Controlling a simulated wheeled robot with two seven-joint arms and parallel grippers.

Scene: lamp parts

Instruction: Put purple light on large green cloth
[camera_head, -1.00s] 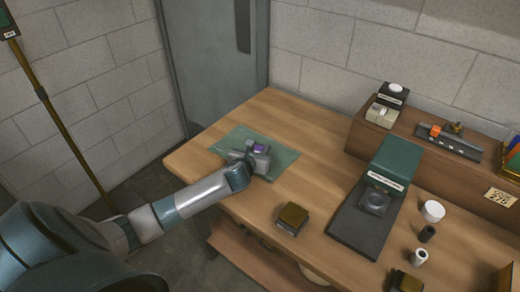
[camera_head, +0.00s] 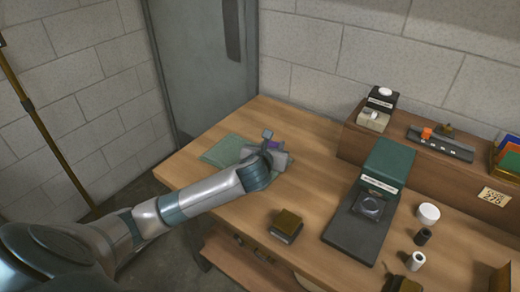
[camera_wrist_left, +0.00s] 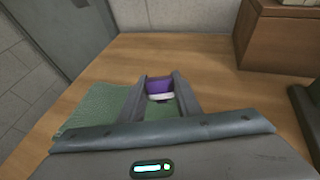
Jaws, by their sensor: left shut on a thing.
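The large green cloth (camera_head: 222,151) lies flat at the left end of the wooden table, and it also shows in the left wrist view (camera_wrist_left: 92,108). My left gripper (camera_wrist_left: 160,88) is over the cloth's right part and is shut on the purple light (camera_wrist_left: 159,87), which has a purple top and a white lower part. In the head view my left gripper (camera_head: 276,150) hides most of the purple light. Whether the light touches the cloth or the table cannot be told. My right gripper is not in view.
A dark box with a brownish top (camera_head: 286,224) stands near the table's front edge. A black and green device (camera_head: 372,200) stands to the right, with small white and black cylinders (camera_head: 428,213) beside it. A wooden shelf (camera_head: 352,143) lines the wall.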

